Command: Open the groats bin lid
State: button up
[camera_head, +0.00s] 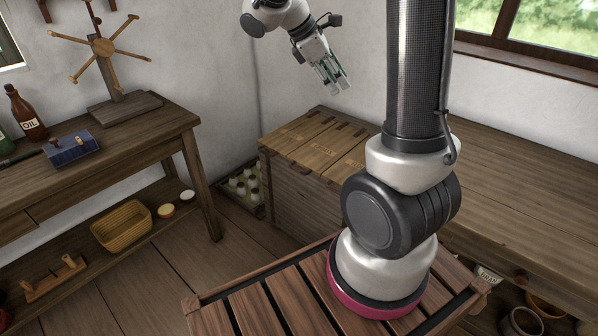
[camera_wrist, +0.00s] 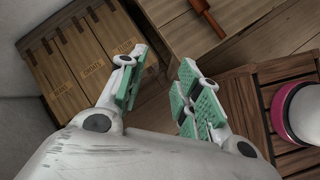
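A wooden bin chest (camera_head: 293,185) stands against the back wall, left of my arm column. Its top has several flat lids side by side with small dark labels and dark strips at the back edge; all lie shut. In the wrist view the lids show at upper left, and the middle one (camera_wrist: 88,52) bears a label that seems to read groats; the lettering is small and blurred. My gripper (camera_head: 333,78) hangs in the air above and behind the chest, pointing down. It is open and empty, with green finger pads apart in the wrist view (camera_wrist: 160,88).
A workbench (camera_head: 150,125) on the left holds a brown oil bottle (camera_head: 27,115), a blue box (camera_head: 70,148) and a spoked wooden stand (camera_head: 103,50). A crate of white-topped jars (camera_head: 243,190) sits on the floor beside the chest. A long counter (camera_head: 530,185) runs right under the window.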

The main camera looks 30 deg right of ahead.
jog(key=w+f+n+h, duration=0.4)
jog(key=w+f+n, duration=0.4)
jog(key=w+f, duration=0.25)
jog(key=n+t+h, duration=0.3)
jog(key=n+h, duration=0.1)
jog(key=n, duration=0.8)
send_over(297, 171)
jog(key=s+a, duration=0.2)
jog(key=a, duration=0.1)
notch_tip(297, 171, down, 19)
jog(key=a+f+n+t, duration=0.35)
jog(key=f+n, duration=0.45)
jog(key=f, duration=0.7)
jog(key=shift+t, duration=0.25)
jog(key=x, duration=0.7)
jog(key=shift+s+f, duration=0.1)
jog(key=shift+f, duration=0.2)
jog(key=shift+d, duration=0.2)
grip_shut()
